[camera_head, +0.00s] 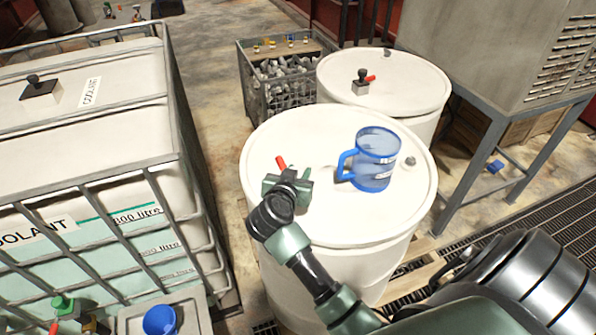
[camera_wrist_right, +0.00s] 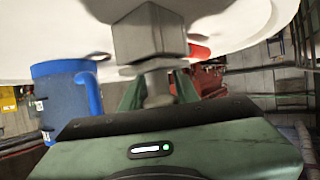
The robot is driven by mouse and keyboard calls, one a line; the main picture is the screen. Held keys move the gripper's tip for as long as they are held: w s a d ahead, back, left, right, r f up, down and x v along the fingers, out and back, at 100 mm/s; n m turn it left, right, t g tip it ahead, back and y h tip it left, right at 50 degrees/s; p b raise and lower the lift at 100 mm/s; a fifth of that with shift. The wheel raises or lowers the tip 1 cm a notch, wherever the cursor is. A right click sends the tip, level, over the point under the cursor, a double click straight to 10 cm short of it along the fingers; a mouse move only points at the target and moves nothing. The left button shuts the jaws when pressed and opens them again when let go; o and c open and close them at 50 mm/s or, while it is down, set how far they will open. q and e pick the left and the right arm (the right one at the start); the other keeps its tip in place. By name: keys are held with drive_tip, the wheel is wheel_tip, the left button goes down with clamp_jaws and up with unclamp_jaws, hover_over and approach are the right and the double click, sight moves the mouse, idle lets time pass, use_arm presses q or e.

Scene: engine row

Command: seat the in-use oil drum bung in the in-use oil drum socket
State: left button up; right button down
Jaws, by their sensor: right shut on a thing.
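The near white oil drum (camera_head: 360,225) stands in the middle of the head view. My right gripper (camera_head: 289,181) is over the left part of its lid. In the right wrist view it is shut on the knob of the grey bung (camera_wrist_right: 158,88). A grey square block (camera_wrist_right: 148,35), which looks like the drum socket, lines up with the bung, against the white lid. I cannot tell whether the bung is fully in it. A red handle (camera_head: 281,162) sticks out beside the block; it also shows in the wrist view (camera_wrist_right: 199,50). My left gripper is not in view.
A blue jug (camera_head: 375,162) stands on the same lid, right of my gripper. A small grey cap (camera_head: 410,161) is near the lid's right edge. A second drum (camera_head: 410,80) with a knobbed block (camera_head: 361,84) stands behind. A caged coolant tank (camera_head: 120,120) is at left.

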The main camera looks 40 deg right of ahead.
drive_tip(key=c, duration=1)
unclamp_jaws()
drive_tip(key=shift+o, duration=0.2)
drive_tip(key=shift+s+a+r, duration=0.1)
drive_tip(key=shift+s+a, duration=0.25)
drive_tip(key=shift+a, duration=0.1)
drive_tip(key=b+v, duration=0.2)
drive_tip(key=v, duration=0.4)
drive_tip(key=shift+s+a+r, duration=0.25)
drive_tip(key=shift+d, duration=0.1)
